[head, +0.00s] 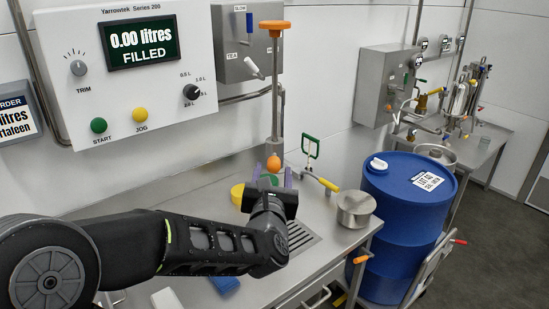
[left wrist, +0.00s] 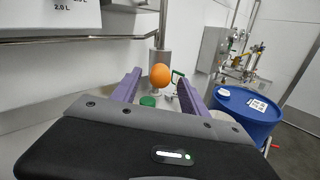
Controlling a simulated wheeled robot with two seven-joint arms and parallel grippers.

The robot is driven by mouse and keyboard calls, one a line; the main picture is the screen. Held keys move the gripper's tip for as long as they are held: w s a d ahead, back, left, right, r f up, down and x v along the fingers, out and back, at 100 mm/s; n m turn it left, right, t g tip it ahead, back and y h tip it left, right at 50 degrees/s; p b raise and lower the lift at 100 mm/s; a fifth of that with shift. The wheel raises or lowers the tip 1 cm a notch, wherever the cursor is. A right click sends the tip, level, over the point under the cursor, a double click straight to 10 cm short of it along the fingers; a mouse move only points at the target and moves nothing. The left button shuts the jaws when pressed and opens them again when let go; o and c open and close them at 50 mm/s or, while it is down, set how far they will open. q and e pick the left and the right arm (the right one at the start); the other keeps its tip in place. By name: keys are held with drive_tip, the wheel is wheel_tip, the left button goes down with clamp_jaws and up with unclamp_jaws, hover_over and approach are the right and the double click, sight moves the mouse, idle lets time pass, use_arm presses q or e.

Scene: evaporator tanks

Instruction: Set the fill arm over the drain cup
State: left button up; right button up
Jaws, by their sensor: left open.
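An orange ball knob (head: 273,163) sits low in front of a steel post (head: 275,95) with an orange cap, which looks like the fill arm. My left gripper (head: 273,174) is open, its purple fingers on either side of the knob as seen from the head. In the left wrist view the knob (left wrist: 160,75) shows between the fingertips (left wrist: 159,79); contact cannot be told. A steel pot (head: 355,210), possibly the drain cup, stands at the bench's right end. My left wrist hides part of the bench. My right gripper is not in view.
A yellow bowl-like thing (head: 237,194) is left of the gripper. A slotted drain (head: 302,238) is in the steel bench. A blue drum (head: 408,215) stands to the right.

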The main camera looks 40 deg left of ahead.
sight(275, 157)
use_arm(q)
drive_tip(key=p+x, duration=0.1)
drive_tip(key=x, duration=0.6)
drive_tip(key=shift+w, duration=0.1)
drive_tip(key=shift+r, duration=0.1)
clamp_jaws()
idle(0.4)
drive_tip(key=shift+r, duration=0.15)
idle(0.7)
